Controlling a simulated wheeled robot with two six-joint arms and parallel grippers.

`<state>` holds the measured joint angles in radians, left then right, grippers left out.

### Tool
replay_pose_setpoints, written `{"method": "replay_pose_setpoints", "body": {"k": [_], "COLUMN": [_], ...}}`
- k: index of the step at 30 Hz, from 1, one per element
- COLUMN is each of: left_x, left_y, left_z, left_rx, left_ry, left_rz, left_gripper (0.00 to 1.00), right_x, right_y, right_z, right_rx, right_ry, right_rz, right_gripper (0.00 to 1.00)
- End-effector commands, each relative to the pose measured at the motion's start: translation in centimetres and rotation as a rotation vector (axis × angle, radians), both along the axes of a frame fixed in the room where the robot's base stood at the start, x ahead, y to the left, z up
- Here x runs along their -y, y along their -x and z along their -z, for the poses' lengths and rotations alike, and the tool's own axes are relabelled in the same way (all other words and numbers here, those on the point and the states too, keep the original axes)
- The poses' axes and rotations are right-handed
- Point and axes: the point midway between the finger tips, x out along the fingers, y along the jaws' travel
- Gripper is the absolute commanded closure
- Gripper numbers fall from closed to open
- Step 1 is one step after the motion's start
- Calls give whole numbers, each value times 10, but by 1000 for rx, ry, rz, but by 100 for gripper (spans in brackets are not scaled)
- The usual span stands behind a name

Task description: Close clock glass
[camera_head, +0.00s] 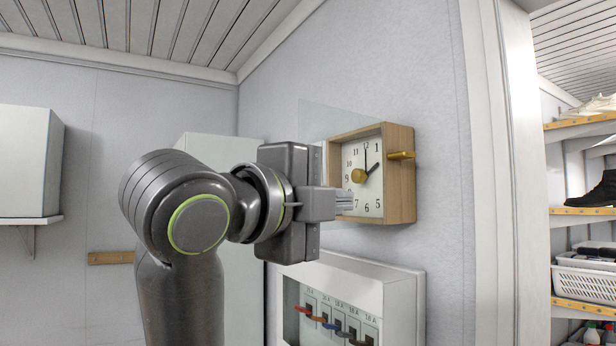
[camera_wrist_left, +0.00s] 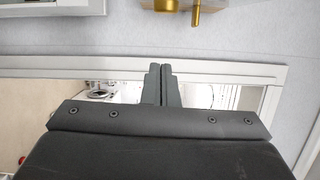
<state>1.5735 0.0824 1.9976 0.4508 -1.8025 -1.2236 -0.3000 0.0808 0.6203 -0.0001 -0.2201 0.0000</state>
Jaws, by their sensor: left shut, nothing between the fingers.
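A square wooden clock (camera_head: 400,190) with a white face is mounted on the wall in the head view. A faint clear glass pane (camera_head: 322,118) shows at its upper left and stands out from the face, so it looks swung open. A gold knob (camera_head: 359,175) shows in front of the face, and a gold catch (camera_head: 401,155) is on the right side. My left gripper (camera_head: 345,202) is shut and empty at the lower left of the clock, overlapping it in view; contact cannot be told. In the left wrist view its shut fingers (camera_wrist_left: 162,72) are clear of the clock's gold part (camera_wrist_left: 196,14). My right gripper is out of view.
A white fuse box (camera_head: 400,300) with coloured switches hangs just below the clock. A door frame (camera_head: 500,180) and shelves (camera_head: 580,212) with shoes and a basket stand at right. A white cabinet (camera_head: 25,160) is on the left wall.

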Motion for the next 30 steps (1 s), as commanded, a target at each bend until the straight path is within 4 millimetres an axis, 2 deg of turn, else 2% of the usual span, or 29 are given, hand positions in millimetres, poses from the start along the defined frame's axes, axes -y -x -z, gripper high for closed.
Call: {"method": "replay_pose_setpoints", "body": {"k": [1,3,6,12,30], "left_x": [7,13,0,-10,-15], "left_y": [-9,-20,-29,-42,-47], "left_z": [-4,-4,-5,-4,-1], "left_rx": [-9,-7,-3,-1,0], "left_ry": [1,0,-1,0,0], "left_rz": [4,1,-5,-3,-2], "left_gripper": [100,100,100,100,100], "right_x": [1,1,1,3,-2], "right_y": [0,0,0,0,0], "right_z": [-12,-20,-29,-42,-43], "right_rx": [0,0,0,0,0], "right_ry": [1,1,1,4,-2], "right_rz": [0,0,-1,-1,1], "right_gripper": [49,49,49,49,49]}}
